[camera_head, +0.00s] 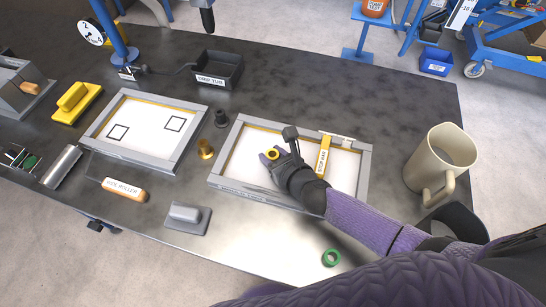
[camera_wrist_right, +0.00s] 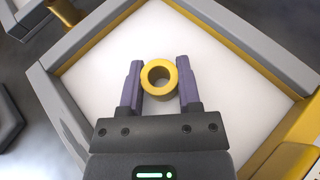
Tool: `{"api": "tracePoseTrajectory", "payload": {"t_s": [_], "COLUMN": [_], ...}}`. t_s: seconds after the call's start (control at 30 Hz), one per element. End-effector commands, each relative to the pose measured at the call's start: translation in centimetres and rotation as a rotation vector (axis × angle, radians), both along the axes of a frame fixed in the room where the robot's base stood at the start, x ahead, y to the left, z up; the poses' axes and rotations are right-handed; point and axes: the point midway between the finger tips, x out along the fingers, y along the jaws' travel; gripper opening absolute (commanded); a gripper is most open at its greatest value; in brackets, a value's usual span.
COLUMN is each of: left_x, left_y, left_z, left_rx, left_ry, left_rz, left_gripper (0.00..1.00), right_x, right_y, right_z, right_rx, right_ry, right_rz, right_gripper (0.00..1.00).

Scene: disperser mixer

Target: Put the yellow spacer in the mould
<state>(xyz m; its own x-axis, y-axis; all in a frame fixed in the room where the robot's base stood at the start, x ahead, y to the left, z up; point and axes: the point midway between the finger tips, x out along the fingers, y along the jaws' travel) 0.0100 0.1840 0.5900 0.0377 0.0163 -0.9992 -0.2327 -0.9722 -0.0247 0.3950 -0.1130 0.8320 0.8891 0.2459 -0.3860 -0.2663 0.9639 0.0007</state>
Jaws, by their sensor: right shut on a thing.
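The yellow spacer (camera_head: 272,157) is a small round ring with a hole through it. My right gripper (camera_head: 271,155) is shut on it and holds it over the white floor of the grey-framed mould (camera_head: 230,148), inside the frame's outline. In the right wrist view the spacer (camera_wrist_right: 159,96) sits upright between the two purple fingers, its hole facing the camera. The mould's rim (camera_wrist_right: 62,112) surrounds it there. Whether the spacer touches the white floor I cannot tell. My left gripper is not in view.
A yellow stop bar (camera_head: 323,157) lies across the mould's right part. A second frame (camera_head: 190,140) with two black squares stands to the left. A brass cylinder (camera_head: 206,150) and dark cylinder (camera_head: 221,119) stand between them. A green ring (camera_head: 331,258) and beige jug (camera_head: 431,165) are at right.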

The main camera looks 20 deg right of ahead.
Motion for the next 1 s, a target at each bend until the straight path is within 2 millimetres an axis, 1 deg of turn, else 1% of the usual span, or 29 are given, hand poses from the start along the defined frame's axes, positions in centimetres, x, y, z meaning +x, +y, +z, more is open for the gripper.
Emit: {"api": "tracePoseTrajectory", "payload": {"t_s": [0.1, 0.23, 0.27, 0.3, 0.37, 0.4, 0.43, 0.67, 0.77, 0.87, 1.0], "left_x": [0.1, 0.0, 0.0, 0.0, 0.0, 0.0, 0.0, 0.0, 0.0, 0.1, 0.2], "left_y": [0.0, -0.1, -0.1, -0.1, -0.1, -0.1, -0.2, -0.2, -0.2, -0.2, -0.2], "left_z": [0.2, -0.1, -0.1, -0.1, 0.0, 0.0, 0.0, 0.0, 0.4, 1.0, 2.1], "left_rx": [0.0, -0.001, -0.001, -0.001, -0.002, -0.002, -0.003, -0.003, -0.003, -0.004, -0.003], "left_ry": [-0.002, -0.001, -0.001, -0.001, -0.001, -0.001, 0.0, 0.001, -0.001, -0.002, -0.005], "left_rz": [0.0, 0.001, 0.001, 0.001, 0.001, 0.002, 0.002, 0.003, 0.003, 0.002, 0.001], "left_gripper": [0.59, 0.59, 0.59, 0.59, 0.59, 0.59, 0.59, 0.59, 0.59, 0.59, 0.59], "right_x": [0.0, 0.0, 0.0, 0.0, 0.0, 0.0, 0.0, 0.0, 0.1, -1.3, -4.0], "right_y": [0.0, 0.0, 0.0, 0.0, 0.0, 0.0, 0.0, 0.0, 0.0, -0.3, -1.1], "right_z": [0.3, -0.2, -0.2, -0.1, -0.1, -0.1, -0.1, -0.1, 0.5, 1.1, 2.3], "right_rx": [-0.001, 0.0, -0.001, 0.0, 0.0, 0.0, 0.0, 0.0, -0.001, -0.001, -0.001], "right_ry": [-0.001, -0.001, -0.001, -0.002, -0.002, -0.002, -0.002, -0.002, -0.003, 0.0, 0.0], "right_rz": [0.0, 0.0, 0.0, 0.0, 0.0, 0.0, 0.0, 0.0, 0.0, 0.0, 0.0], "right_gripper": [0.0, 0.0, 0.45, 0.54, 0.66, 0.75, 0.78, 0.78, 0.78, 0.78, 0.78]}}
